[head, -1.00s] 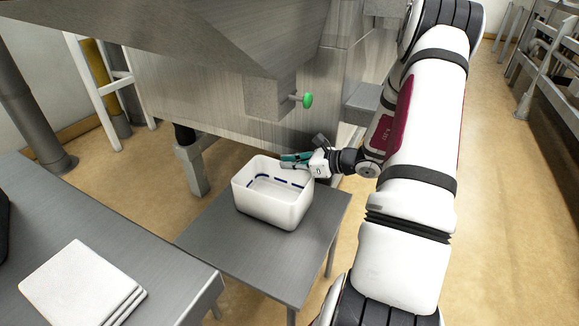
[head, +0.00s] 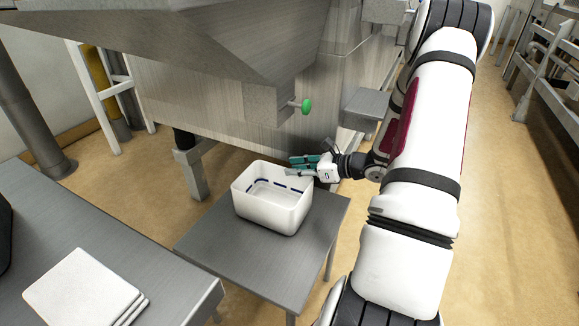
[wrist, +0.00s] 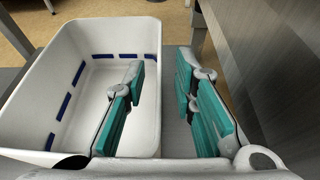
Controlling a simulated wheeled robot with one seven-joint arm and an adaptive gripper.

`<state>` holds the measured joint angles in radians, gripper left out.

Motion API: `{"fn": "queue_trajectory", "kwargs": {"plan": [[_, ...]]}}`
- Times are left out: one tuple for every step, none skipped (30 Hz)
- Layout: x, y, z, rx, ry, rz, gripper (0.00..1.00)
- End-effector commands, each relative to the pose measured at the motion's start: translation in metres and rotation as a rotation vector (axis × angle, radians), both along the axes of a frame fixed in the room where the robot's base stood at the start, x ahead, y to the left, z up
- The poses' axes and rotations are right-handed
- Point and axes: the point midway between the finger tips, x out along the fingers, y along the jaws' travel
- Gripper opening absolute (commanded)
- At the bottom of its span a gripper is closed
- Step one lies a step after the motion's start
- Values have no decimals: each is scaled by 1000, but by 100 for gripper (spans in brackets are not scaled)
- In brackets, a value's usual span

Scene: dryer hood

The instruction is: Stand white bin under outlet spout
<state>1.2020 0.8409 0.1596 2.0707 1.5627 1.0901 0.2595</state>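The white bin (head: 270,215) stands upright on a small grey table below the hopper. It is open and empty, with dark blue marks inside. The outlet spout (head: 272,97) is the grey box with a green knob, above and behind the bin in the head view. My gripper (head: 291,166) is at the bin's back right rim with its teal-padded fingers apart. In the wrist view the bin (wrist: 60,90) fills the left side. My gripper (wrist: 162,68) shows one finger over the bin's inside and one beyond its right wall. I cannot tell whether either touches the wall.
The small table (head: 265,262) has bare room in front of the bin. A larger grey table (head: 180,285) with stacked white boards (head: 82,290) is at the left. The metal hopper (head: 230,50) hangs close behind, and its leg (head: 193,170) stands behind the table.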

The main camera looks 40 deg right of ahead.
Motion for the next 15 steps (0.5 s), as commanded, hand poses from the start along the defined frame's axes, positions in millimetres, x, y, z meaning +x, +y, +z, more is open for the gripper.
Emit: {"fn": "queue_trajectory", "kwargs": {"plan": [[-10, -5, 7, -1, 1, -4, 25], [-16, -7, 9, -1, 0, -4, 25], [-23, -11, 12, -1, 1, -5, 25], [-29, -12, 14, -1, 1, -5, 25], [-34, -14, 16, -1, 1, -3, 25], [-41, -17, 19, -1, 0, -4, 25], [-47, -19, 21, -2, 0, -4, 25], [-51, -21, 22, -2, 0, -4, 25], [-57, -22, 25, 0, 0, -3, 25], [-61, -24, 26, -1, 0, -2, 25], [-65, -25, 27, -1, 0, -2, 25], [-69, -27, 29, 0, 1, -3, 25], [-72, -28, 30, -1, 1, -3, 25], [-74, -29, 30, 0, 0, -1, 25], [-77, -30, 31, 0, 0, 0, 25]]}}
